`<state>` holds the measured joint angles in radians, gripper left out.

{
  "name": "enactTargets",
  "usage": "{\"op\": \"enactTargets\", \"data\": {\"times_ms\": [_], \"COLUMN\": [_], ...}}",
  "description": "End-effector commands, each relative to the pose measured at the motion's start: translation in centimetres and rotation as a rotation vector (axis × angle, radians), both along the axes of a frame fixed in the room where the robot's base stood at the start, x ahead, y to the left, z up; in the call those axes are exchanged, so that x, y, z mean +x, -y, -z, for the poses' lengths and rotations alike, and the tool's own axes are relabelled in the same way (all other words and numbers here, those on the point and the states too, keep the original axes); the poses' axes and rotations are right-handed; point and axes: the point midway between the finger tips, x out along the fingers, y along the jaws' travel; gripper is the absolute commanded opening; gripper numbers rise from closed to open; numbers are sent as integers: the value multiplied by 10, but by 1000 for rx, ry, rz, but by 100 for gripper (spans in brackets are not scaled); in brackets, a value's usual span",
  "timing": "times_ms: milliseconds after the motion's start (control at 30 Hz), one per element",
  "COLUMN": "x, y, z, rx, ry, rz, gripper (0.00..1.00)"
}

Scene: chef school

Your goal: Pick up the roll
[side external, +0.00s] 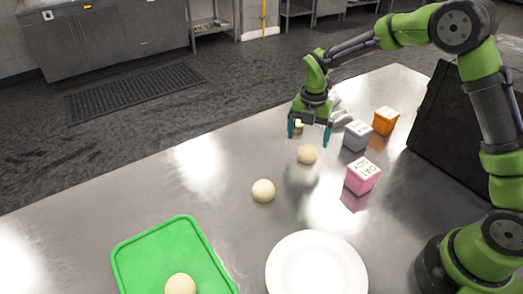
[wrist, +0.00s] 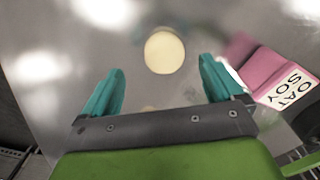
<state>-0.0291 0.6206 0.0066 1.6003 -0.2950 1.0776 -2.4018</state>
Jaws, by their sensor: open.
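Several pale round rolls are in view. One roll (side external: 307,154) is on the metal table just below and in front of my gripper (side external: 309,134). A roll also shows in the wrist view (wrist: 164,50), ahead of the fingertips and between their lines, not touched. Another roll (side external: 263,190) lies nearer the camera, and one roll (side external: 180,285) is on the green tray (side external: 160,245). Another roll (side external: 298,128) shows partly behind my gripper's left finger. My gripper is open and empty, fingers pointing down above the table; its two teal fingers also show in the wrist view (wrist: 161,68).
A pink carton (side external: 362,176), a grey carton (side external: 357,135) and an orange carton (side external: 385,120) stand right of my gripper. A white plate (side external: 317,270) lies at the front. A dark box-like object (side external: 435,120) stands at the right. The table's left side is clear.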

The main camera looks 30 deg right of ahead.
Motion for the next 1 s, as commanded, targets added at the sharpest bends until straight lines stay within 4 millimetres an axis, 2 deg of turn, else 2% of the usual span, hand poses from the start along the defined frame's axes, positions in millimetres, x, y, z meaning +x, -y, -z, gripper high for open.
{"op": "enactTargets", "data": {"times_ms": [400,700,1000], "x": [-7,-6,-6], "y": [0,1,1], "z": [50,53,53], "rx": [0,-1,0], "ry": [-2,1,0], "rz": [0,0,0], "gripper": [93,92,46]}}
